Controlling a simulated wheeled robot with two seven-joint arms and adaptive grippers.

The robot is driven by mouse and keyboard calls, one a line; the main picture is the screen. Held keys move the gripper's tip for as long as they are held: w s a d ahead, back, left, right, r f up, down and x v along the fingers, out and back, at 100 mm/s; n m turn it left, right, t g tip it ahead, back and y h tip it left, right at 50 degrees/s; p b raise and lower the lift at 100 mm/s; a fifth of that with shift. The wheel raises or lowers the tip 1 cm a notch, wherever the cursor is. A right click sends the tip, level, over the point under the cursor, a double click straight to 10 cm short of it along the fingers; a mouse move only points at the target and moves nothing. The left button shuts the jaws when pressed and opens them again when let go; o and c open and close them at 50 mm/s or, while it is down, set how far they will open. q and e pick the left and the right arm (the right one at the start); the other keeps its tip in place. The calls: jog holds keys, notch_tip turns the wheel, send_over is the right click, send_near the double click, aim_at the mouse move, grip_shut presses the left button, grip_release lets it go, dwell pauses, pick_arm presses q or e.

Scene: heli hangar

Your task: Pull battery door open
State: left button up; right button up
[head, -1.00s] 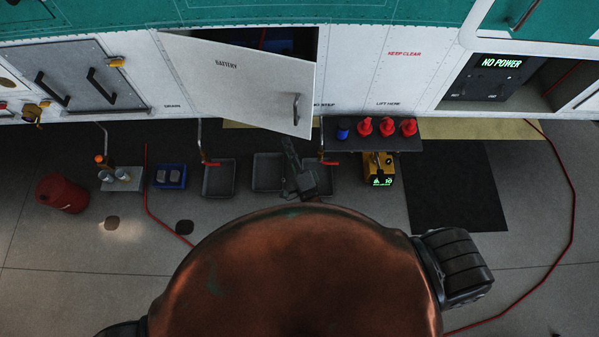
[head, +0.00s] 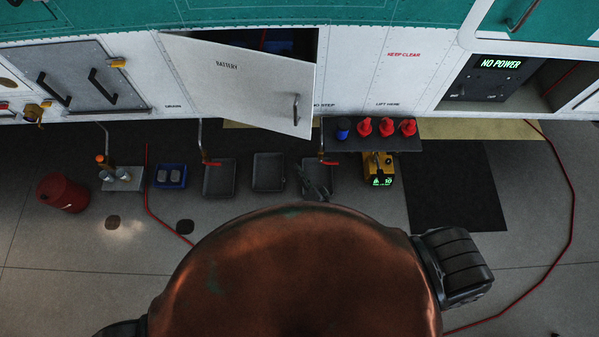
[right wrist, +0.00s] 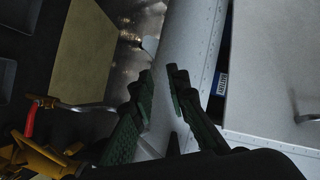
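The white battery door (head: 240,85) is swung part-way open, with a dark gap along its top and right side. Its grey handle (head: 296,109) is near the right edge. A blue battery (head: 284,46) shows partly in the compartment behind. My right gripper (head: 315,186) is below the door, apart from the handle. In the right wrist view my right gripper (right wrist: 161,76) has its fingertips apart with nothing between them. There the door (right wrist: 270,75) fills the right side, and a blue strip of the battery (right wrist: 221,84) shows in the gap. My left gripper is not in view.
A shelf (head: 350,144) with red and blue caps stands right of the door's lower corner. Grey trays (head: 268,172) and a yellow device (head: 379,170) lie on the floor below. A red hose (head: 572,200) runs at the right.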

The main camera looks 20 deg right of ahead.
jog(key=shift+s+d+f, duration=0.1)
jog(key=shift+s+f, duration=0.05)
jog(key=shift+f, duration=0.25)
